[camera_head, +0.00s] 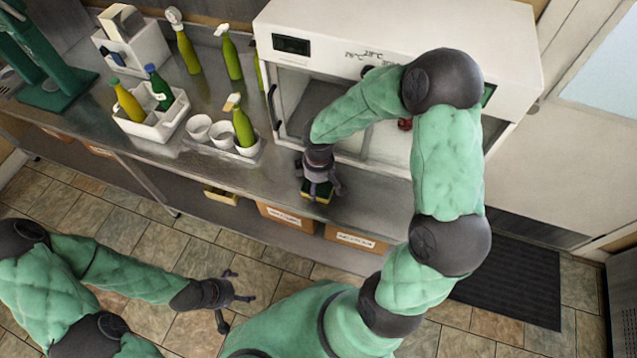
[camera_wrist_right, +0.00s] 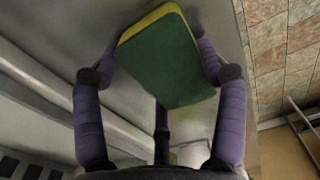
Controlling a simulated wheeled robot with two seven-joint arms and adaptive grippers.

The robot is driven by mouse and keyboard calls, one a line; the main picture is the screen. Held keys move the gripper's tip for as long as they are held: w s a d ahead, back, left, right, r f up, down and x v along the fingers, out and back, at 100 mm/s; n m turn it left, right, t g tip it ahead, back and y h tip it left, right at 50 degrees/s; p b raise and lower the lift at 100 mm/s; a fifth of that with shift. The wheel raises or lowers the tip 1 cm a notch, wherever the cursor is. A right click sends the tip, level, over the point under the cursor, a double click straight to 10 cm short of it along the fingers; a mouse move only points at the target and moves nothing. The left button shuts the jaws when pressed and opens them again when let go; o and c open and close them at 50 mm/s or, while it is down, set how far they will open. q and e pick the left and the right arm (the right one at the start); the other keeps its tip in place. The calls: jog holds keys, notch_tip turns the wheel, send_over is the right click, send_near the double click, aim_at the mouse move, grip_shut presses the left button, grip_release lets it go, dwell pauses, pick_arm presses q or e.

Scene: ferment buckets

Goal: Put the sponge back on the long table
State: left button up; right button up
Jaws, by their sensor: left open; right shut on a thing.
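The sponge (camera_head: 316,194), yellow with a dark green face, is held in my right gripper (camera_head: 318,186) at the front edge of the long steel table (camera_head: 240,187). Whether the sponge touches the table top is hard to tell. My left gripper (camera_head: 232,292) is open and empty, over the tiled floor in front of the table.
A white machine (camera_head: 400,38) with a glass front stands at the back right of the table. A white caddy with bottles (camera_head: 150,115), white cups (camera_head: 222,132) and spray bottles (camera_head: 186,48) stand to the left. Boxes (camera_head: 285,214) sit on the lower shelf. A dark mat (camera_head: 515,280) lies on the floor.

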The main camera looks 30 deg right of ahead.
jog(key=o, duration=1.1)
jog(key=shift+f, duration=0.1)
jog(key=shift+r+p, duration=0.3)
jog(key=shift+r, duration=0.3)
notch_tip(320, 180, up, 11)
jog(key=p, duration=0.2)
jog(key=shift+p, duration=0.3)
